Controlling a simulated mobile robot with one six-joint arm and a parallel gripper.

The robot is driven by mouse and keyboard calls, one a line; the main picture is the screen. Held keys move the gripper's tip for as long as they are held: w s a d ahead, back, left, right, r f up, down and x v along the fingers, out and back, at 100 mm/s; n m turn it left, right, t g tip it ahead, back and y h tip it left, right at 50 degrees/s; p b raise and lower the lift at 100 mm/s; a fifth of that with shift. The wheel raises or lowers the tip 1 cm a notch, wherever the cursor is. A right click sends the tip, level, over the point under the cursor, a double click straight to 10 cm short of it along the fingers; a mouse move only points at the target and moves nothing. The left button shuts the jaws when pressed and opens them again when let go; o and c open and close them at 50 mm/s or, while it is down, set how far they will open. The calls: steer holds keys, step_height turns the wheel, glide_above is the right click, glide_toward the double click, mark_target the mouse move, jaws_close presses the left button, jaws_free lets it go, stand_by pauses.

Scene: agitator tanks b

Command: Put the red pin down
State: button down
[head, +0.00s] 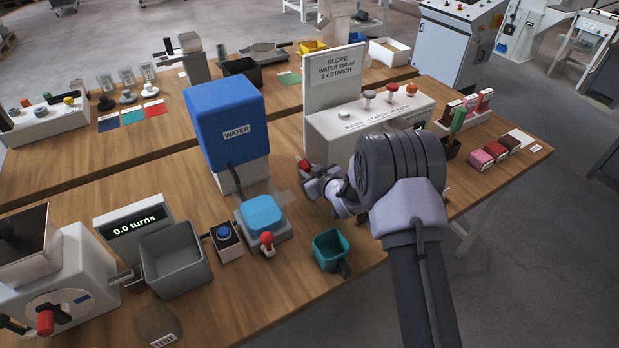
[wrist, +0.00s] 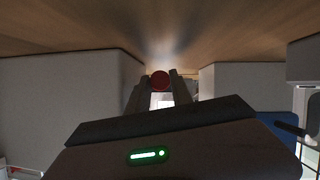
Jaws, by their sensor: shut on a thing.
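My gripper (head: 311,174) is shut on the red pin (head: 304,165) and holds it near the table, between the blue water tank and the white panel box. In the wrist view the pin (wrist: 160,80) shows as a dark red round end between the two fingertips, with the wooden table (wrist: 200,40) beyond it. I cannot tell whether the pin touches the table. My arm hides part of the panel box and the table to the right of my gripper.
The blue water tank (head: 225,115) stands left and the panel box (head: 345,122) behind. A blue-topped device with a red knob (head: 266,240) and a teal cup (head: 328,250) stand in front. Some bare wood shows around the teal cup.

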steer(key=shift+f+b, duration=0.45)
steer(key=shift+f, duration=0.4)
steer(key=shift+f, duration=0.2)
steer(key=shift+r, duration=0.1)
steer(key=c, duration=1.4)
jaws_free()
